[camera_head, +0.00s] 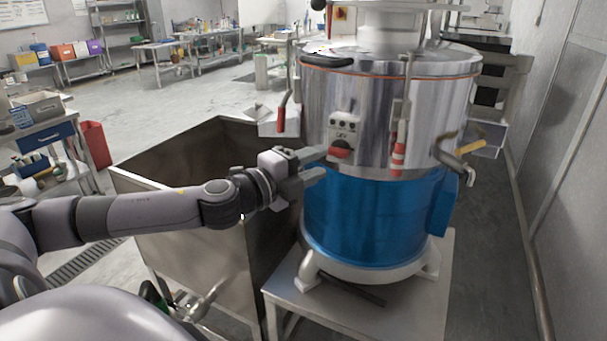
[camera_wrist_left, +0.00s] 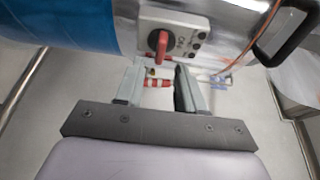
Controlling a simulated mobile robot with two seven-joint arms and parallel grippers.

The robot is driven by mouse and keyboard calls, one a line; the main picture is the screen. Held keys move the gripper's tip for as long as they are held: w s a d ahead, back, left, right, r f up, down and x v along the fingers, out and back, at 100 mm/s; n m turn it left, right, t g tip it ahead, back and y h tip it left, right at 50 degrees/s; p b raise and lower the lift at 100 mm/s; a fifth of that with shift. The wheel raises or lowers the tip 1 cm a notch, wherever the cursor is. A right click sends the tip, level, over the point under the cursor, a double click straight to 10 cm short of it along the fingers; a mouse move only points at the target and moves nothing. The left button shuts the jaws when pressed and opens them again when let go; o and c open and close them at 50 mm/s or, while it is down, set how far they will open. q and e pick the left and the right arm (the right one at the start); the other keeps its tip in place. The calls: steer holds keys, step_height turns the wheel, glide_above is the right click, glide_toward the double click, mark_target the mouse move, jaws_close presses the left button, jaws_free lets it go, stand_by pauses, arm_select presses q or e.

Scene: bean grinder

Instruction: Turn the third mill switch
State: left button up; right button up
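The mill (camera_head: 395,120) is a large round machine, steel above and blue below. A grey switch box (camera_head: 345,128) on its steel side carries a red rotary knob (camera_head: 340,149) and a row of small dark buttons. I cannot tell which one counts as the third switch. My left gripper (camera_head: 322,163) is just left of the knob, fingers apart and empty. In the left wrist view the red knob (camera_wrist_left: 159,45) stands beyond the open fingertips (camera_wrist_left: 159,72), roughly in line with the gap between them. I see no clear contact. My right gripper is not in view.
A deep steel bin (camera_head: 190,165) stands left of the mill, under my left arm. The mill stands on a low metal table (camera_head: 400,305). Red-tipped levers (camera_head: 398,155) hang on its side, and a grey wall (camera_head: 560,130) is at the right.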

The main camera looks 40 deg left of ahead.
arm_select(q)
steer(key=shift+s+a+b, duration=0.2)
steer(key=shift+s+b, duration=0.15)
steer(key=shift+s, duration=0.75)
steer(key=shift+s, duration=0.1)
steer(key=s+d+f+n+g+y, duration=0.1)
steer(key=s+f+n, duration=0.15)
steer(key=f, duration=0.55)
steer(key=s+f+n+g, duration=0.2)
steer(key=f+n, duration=0.2)
steer(key=f, duration=0.3)
steer(key=s+d+f+n+g+y, duration=0.1)
steer(key=s+f+n, duration=0.2)
steer(key=f, duration=0.5)
steer(key=s+d+f+n+g+h, duration=0.1)
steer(key=s+d+f+n+g, duration=0.2)
steer(key=s+d+f+n, duration=0.5)
steer(key=s+d+f, duration=0.2)
steer(key=d+f, duration=0.3)
steer(key=f, duration=0.1)
steer(key=shift+s+d, duration=0.4)
